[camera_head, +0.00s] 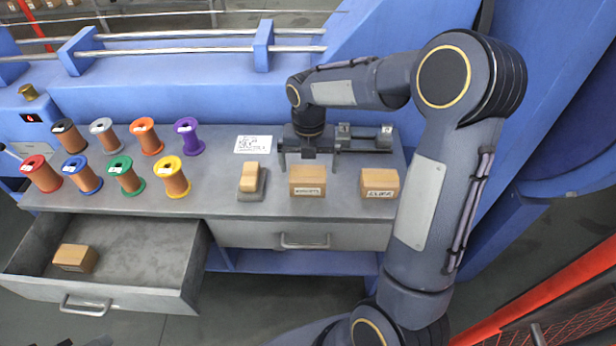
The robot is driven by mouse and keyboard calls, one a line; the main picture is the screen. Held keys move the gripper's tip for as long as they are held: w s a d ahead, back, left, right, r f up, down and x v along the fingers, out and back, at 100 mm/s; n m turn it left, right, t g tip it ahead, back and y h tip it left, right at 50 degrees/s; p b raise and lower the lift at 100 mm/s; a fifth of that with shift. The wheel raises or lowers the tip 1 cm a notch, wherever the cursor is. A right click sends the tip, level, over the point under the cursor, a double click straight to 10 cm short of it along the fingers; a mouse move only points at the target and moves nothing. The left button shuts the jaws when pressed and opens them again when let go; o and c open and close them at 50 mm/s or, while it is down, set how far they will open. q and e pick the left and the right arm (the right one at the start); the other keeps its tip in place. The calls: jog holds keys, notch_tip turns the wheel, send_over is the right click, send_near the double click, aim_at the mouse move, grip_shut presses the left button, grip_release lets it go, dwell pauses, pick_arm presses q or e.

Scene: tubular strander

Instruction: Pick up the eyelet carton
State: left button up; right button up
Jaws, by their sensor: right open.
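I cannot tell for certain which is the eyelet carton. My right gripper (308,160) is open, its fingers spread just behind the middle carton, with nothing between them. My left gripper is out of view.
Several coloured wire spools (128,172) stand at the bench's left. A tan-topped block (249,180) on a grey base is left of the middle carton. A white note (253,144) and a metal fixture (362,138) lie behind. The left drawer (150,262) is pulled open.

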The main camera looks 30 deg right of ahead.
aim_at(308, 173)
notch_tip(308, 173, down, 6)
jog(key=shift+a+r+b, duration=0.15)
jog(key=shift+r+b, duration=0.05)
jog(key=shift+b, duration=0.25)
jog(key=c, duration=1.1)
jog(key=shift+r, duration=0.1)
